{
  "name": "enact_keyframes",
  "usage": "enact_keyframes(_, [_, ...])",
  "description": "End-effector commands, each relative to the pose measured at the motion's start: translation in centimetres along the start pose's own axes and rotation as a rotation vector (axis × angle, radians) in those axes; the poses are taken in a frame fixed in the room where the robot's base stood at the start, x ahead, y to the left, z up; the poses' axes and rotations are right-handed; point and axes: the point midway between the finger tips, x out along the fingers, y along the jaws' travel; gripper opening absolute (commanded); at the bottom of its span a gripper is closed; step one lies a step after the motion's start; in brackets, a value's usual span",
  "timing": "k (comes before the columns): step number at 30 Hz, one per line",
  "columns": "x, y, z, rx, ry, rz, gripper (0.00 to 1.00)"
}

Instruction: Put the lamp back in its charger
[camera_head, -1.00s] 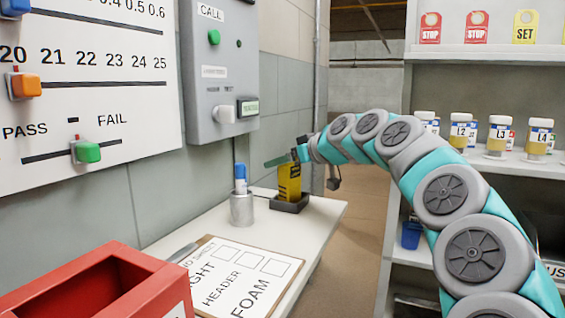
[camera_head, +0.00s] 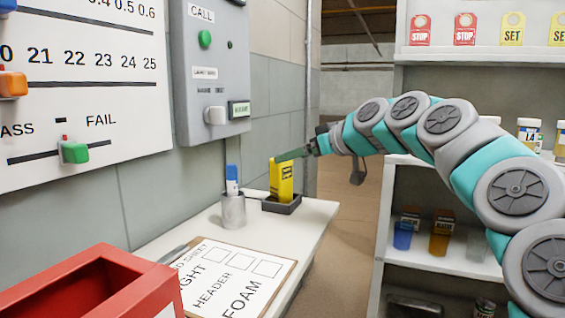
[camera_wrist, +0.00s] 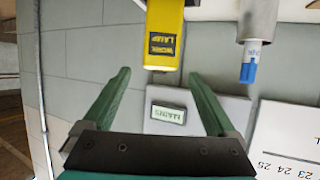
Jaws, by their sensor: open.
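The yellow work lamp (camera_head: 281,181) stands upright in a dark, shallow charger base (camera_head: 283,205) at the back end of the white table. In the wrist view the lamp (camera_wrist: 165,38) hangs from the top edge, as the picture is upside down. My gripper (camera_head: 290,155) is just above the lamp's top in the head view. In the wrist view its two green fingers (camera_wrist: 160,75) are open and empty, with the lamp's top end just beyond the fingertips. Whether the lamp is fully seated in the base I cannot tell.
A metal cup (camera_head: 233,211) with a blue-and-white marker stands left of the charger. A clipboard (camera_head: 238,273) and a red bin (camera_head: 90,290) lie nearer. A grey call panel (camera_head: 210,70) is on the wall behind. Shelves (camera_head: 450,265) stand at the right.

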Motion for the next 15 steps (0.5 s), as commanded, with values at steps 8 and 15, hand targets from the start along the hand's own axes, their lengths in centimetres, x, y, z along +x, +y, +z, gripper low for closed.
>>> enact_keyframes(8, [-3.2, 0.0, 0.0, 0.0, -0.001, -0.001, 0.92])
enact_keyframes(15, [-3.6, 0.0, 0.1, 0.0, -0.002, -0.001, 0.92])
